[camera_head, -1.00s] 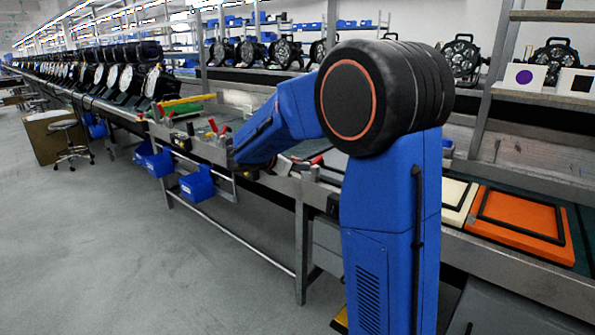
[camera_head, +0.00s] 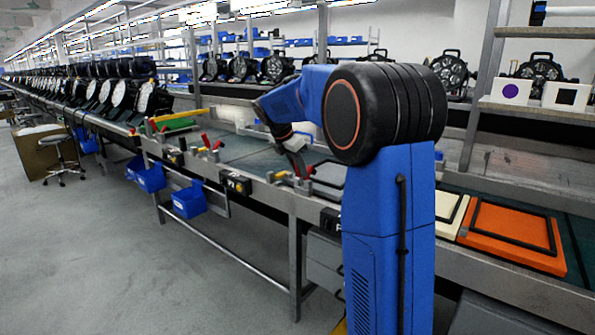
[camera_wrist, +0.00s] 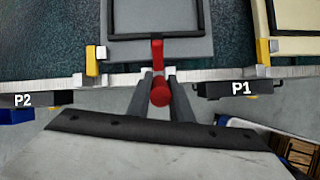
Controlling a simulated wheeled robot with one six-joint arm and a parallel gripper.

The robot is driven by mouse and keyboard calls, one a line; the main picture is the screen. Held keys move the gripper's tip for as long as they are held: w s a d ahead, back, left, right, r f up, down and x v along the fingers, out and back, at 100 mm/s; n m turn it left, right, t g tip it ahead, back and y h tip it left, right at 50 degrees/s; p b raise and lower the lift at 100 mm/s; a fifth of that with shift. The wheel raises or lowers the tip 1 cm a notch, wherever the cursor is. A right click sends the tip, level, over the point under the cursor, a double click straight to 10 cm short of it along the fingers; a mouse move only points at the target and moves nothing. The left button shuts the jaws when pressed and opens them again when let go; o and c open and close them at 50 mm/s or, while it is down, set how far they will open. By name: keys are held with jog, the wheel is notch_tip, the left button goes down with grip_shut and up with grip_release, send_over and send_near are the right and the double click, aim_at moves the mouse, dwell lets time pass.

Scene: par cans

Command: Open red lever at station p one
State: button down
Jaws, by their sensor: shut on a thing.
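A red lever (camera_wrist: 160,94) with a rounded end stands at the rail in the wrist view, below a grey panel. It lies between the P2 sign (camera_wrist: 23,100) on the left and the P1 sign (camera_wrist: 241,88) on the right, nearer P1. My gripper (camera_wrist: 161,100) has its dark fingers on both sides of the lever and is shut on it. In the head view my gripper (camera_head: 298,163) is at the bench rail, small and partly dark; the lever's grip there is hard to make out.
Yellow clamps (camera_wrist: 92,58) flank the lever along the metal rail (camera_wrist: 210,76). A cream panel lies at upper right in the wrist view. An orange panel (camera_head: 513,236) lies on the bench at right. Blue bins (camera_head: 188,200) hang below the rail at left; the floor there is clear.

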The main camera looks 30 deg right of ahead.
jog(key=shift+d, duration=0.1)
dwell(0.3)
jog(key=c, duration=1.6)
grip_release()
jog(key=shift+r, duration=0.1)
jog(key=v, duration=1.7)
jog(key=shift+w+r, duration=0.1)
jog(key=shift+r, duration=0.05)
jog(key=s+a+f+m+t+y, duration=0.1)
jog(key=s+a+f+m, duration=0.4)
jog(key=s+f, duration=0.4)
jog(key=s+a+f+m+t+y, duration=0.1)
jog(key=s+a+f+m, duration=0.3)
jog(key=s, duration=1.3)
jog(key=s+a+f+m+t+y, duration=0.1)
jog(key=s+a+f+m+y, duration=0.2)
jog(key=s+f+m, duration=0.7)
jog(key=shift+s+a+f+m, duration=0.15)
jog(key=shift+s+a+f, duration=0.5)
jog(key=shift+s+f, duration=0.2)
jog(key=shift+s+a+f+m, duration=0.15)
jog(key=shift+s+a+f, duration=0.55)
jog(key=shift+f, duration=0.25)
